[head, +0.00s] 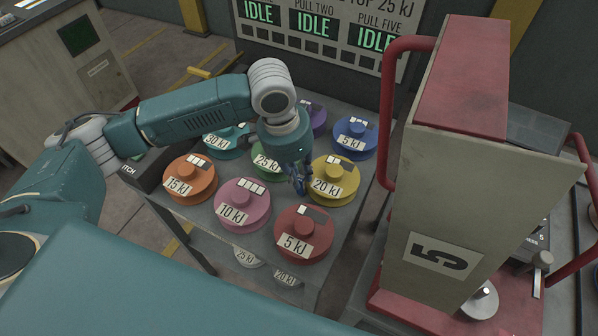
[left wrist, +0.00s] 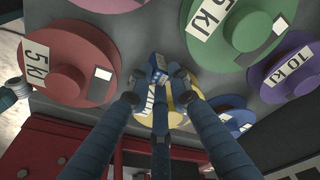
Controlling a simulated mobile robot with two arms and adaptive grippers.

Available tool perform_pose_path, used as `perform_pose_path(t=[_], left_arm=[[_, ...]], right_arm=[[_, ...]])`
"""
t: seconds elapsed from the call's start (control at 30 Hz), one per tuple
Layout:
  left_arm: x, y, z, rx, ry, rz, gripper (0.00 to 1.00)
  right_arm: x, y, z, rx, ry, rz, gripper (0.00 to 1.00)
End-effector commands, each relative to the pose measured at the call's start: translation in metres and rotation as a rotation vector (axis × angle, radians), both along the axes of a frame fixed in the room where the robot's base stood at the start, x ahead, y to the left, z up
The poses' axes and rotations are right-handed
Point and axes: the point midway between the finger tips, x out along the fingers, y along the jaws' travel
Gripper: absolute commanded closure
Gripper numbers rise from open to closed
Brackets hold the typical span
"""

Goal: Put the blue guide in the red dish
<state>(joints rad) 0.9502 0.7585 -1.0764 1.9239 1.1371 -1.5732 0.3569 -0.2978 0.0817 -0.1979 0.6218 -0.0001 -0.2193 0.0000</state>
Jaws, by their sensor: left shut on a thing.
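My left gripper (head: 299,182) is shut on a small dark blue piece, which I take as the blue guide. In the left wrist view the blue guide (left wrist: 158,66) shows between the fingertips of my left gripper (left wrist: 160,80); the fingers hide part of it. The gripper is over the rack, at the left edge of the yellow 20 kJ disc (head: 335,178). A red round disc (head: 304,235) with a raised hub and a 5 kJ label lies nearer to me; it also shows in the left wrist view (left wrist: 68,75). I cannot tell whether it is the red dish. My right gripper is out of view.
Several coloured discs crowd the rack, including orange (head: 190,179), pink (head: 241,204) and blue (head: 355,137) ones. A tall beige and red machine (head: 440,190) with red handles stands close on the right. A board (head: 315,35) is behind the rack.

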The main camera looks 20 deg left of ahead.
Motion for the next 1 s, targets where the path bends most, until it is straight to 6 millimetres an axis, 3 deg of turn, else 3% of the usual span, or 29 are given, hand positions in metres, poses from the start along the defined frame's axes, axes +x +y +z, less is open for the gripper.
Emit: perform_pose_path(t=[0.33, 0.37, 0.43, 0.47, 0.77, 1.0], left_arm=[[0.0, 0.0, -0.003, -0.001, 0.001, 0.0, 1.0], [0.0, 0.0, -0.003, -0.001, 0.0, -0.001, 0.77], [0.0, 0.0, -0.003, -0.001, 0.0, -0.001, 0.64], [0.0, 0.0, -0.003, -0.001, 0.0, -0.001, 0.62], [0.0, 0.0, -0.002, 0.0, -0.001, -0.001, 0.62], [-0.002, 0.003, 0.029, -0.003, -0.006, -0.002, 0.62]], right_arm=[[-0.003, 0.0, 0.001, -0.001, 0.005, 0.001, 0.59], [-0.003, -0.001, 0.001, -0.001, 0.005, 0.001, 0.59], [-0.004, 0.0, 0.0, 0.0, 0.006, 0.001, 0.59], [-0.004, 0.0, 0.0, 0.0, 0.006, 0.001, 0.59], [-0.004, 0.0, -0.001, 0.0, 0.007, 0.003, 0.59], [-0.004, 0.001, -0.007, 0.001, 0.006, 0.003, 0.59]])
